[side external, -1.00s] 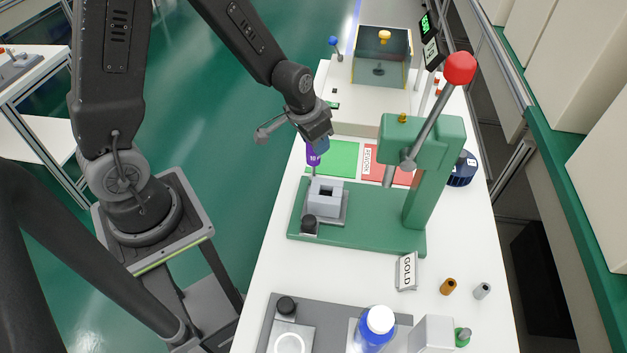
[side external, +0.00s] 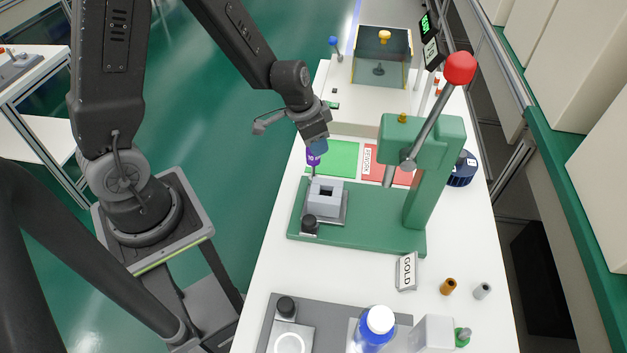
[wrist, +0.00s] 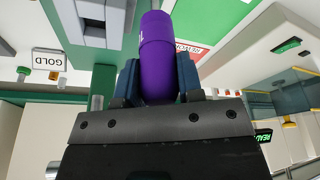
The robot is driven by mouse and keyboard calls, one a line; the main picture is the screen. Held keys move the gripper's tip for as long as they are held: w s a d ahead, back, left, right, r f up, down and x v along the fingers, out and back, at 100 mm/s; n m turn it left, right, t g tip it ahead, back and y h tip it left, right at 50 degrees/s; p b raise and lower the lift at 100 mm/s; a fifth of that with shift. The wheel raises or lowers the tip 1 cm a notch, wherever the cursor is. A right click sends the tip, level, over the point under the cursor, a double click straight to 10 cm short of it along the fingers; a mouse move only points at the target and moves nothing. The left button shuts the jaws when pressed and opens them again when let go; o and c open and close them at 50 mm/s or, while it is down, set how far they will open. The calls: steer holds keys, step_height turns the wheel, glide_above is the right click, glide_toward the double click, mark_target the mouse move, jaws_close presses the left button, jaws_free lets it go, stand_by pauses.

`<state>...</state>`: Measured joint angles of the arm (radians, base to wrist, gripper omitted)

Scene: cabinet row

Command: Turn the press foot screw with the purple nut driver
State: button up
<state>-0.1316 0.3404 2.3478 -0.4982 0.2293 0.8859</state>
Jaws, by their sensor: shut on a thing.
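My gripper (side external: 318,146) is shut on the purple nut driver (side external: 313,157), which points down with its grey shaft toward the far left corner of the press base. In the wrist view the driver's purple handle (wrist: 158,55) sits between the blue finger pads. The green press (side external: 420,170) has a red-knobbed lever and a grey block fixture (side external: 325,196) on its base (side external: 370,236). The driver's tip is just behind the fixture; whether it touches a screw there cannot be told. The foot screw itself is not clearly visible.
A black knob (side external: 309,223) stands at the base's near left corner. A green mat (side external: 338,156) and a red mat (side external: 378,168) lie behind. A GOLD sign (side external: 407,271), two small cylinders and a blue bottle (side external: 375,330) stand nearer. The table's left edge is close.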

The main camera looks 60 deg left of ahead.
steer(key=shift+r, duration=2.55)
